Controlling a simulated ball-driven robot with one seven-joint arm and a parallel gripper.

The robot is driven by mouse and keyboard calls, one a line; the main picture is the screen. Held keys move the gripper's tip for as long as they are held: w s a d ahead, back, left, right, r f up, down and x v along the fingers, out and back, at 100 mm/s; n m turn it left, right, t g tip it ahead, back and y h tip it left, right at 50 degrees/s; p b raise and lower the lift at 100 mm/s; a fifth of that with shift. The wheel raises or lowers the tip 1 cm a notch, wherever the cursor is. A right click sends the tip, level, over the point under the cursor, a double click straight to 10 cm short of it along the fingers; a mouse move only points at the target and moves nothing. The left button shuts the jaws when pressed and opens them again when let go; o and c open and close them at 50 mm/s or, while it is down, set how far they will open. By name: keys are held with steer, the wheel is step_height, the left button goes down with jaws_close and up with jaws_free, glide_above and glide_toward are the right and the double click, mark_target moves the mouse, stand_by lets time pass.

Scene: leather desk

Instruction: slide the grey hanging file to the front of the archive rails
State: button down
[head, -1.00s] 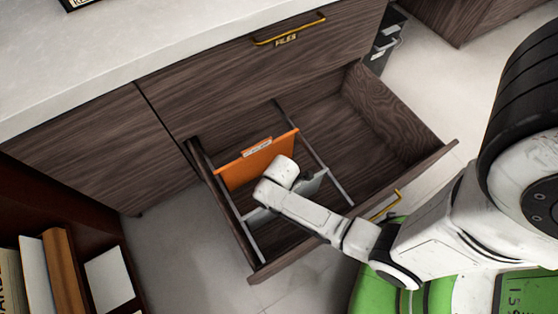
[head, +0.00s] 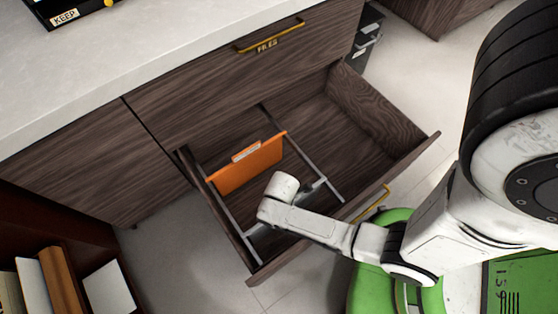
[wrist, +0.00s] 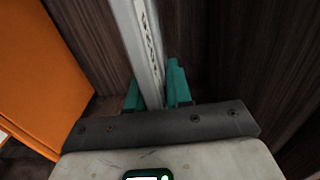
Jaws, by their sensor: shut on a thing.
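The grey hanging file (head: 317,189) spans the drawer's two archive rails, mostly hidden under my arm in the head view. It stands in front of the orange file, with a clear gap between them, near the front ends of the rails. In the wrist view its pale upright edge (wrist: 141,45), with a printed label, runs between the teal fingers. My gripper (wrist: 155,92) is shut on this edge. In the head view my arm hides the fingertips. The left rail (head: 233,222) and right rail (head: 296,138) run from back to front.
An orange hanging file (head: 247,167) hangs behind on the same rails and shows at left in the wrist view. The open drawer's front panel (head: 395,170) lies beneath my arm. The drawer's right part is empty. A shelf with books (head: 55,275) stands at lower left.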

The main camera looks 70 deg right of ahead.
steer(key=shift+s+a, duration=0.25)
steer(key=shift+s, duration=0.1)
steer(key=c, duration=1)
jaws_free()
steer(key=shift+o, duration=0.2)
step_height(320, 180, up, 11)
steer(key=p, duration=0.4)
steer(key=shift+f, duration=0.1)
